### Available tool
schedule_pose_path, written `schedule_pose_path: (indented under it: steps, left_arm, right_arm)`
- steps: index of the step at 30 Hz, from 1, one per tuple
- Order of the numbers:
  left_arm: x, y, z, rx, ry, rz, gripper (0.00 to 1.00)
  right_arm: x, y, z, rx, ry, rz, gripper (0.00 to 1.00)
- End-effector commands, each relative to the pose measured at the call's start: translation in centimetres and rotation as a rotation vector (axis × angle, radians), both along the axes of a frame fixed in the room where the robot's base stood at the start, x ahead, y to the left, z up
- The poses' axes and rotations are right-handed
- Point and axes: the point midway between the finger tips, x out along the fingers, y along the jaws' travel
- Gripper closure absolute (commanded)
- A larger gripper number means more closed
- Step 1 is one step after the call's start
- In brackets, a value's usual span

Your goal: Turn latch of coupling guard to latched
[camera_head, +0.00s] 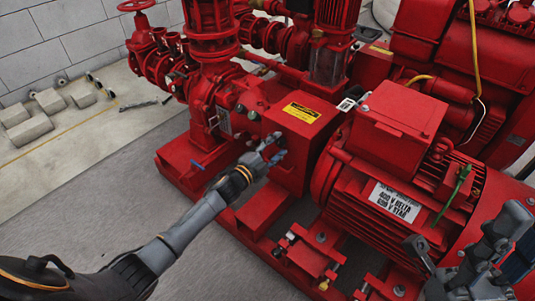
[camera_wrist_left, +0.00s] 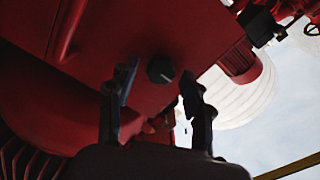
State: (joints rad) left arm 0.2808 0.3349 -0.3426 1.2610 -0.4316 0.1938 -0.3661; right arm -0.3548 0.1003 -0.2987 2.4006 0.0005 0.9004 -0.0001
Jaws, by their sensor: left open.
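The coupling guard (camera_head: 301,112) is a red box with a yellow label, between the pump and the motor. My left gripper (camera_head: 275,148) is open at the guard's front left face. In the left wrist view a dark, roughly hexagonal knob (camera_wrist_left: 160,69), which looks like the latch, sits on a red face (camera_wrist_left: 150,35). It shows between the open fingers of my left gripper (camera_wrist_left: 155,92), just beyond their tips. I cannot tell whether they touch it or how it is turned. In the head view the gripper covers that spot. My right gripper (camera_head: 468,250) is at the lower right, partly cut off.
The red motor (camera_head: 370,195) with a white label stands right of the guard. The pump (camera_head: 215,105) and pipework stand to the left. The red base frame (camera_head: 262,208) runs below. Grey blocks (camera_head: 48,102) lie by the wall. The floor at the lower left is otherwise clear.

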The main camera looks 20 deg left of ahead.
Motion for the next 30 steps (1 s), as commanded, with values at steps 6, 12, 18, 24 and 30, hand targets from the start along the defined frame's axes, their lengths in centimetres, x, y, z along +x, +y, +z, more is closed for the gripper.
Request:
schedule_pose_path:
  steps: [6,12,18,24,30]
  left_arm:
    - [-3.8,1.4,-0.3,0.002,0.003,-0.001,0.49]
    - [-7.7,2.7,-0.3,0.002,0.005,-0.001,0.49]
    - [-10.1,3.7,-0.2,0.001,0.003,0.0,0.49]
    - [-10.8,3.9,-0.1,0.001,0.002,0.0,0.49]
    - [-10.8,3.9,-0.1,0.002,0.001,-0.001,0.49]
  right_arm:
    - [0.0,0.0,0.1,0.0,-0.002,0.001,0.71]
    - [0.0,0.0,0.1,0.0,-0.003,0.001,0.71]
    - [0.0,0.0,0.1,0.001,-0.004,0.001,0.71]
    - [0.0,0.0,0.1,0.001,-0.004,0.001,0.71]
    - [0.0,0.0,0.1,0.0,-0.003,0.001,0.71]
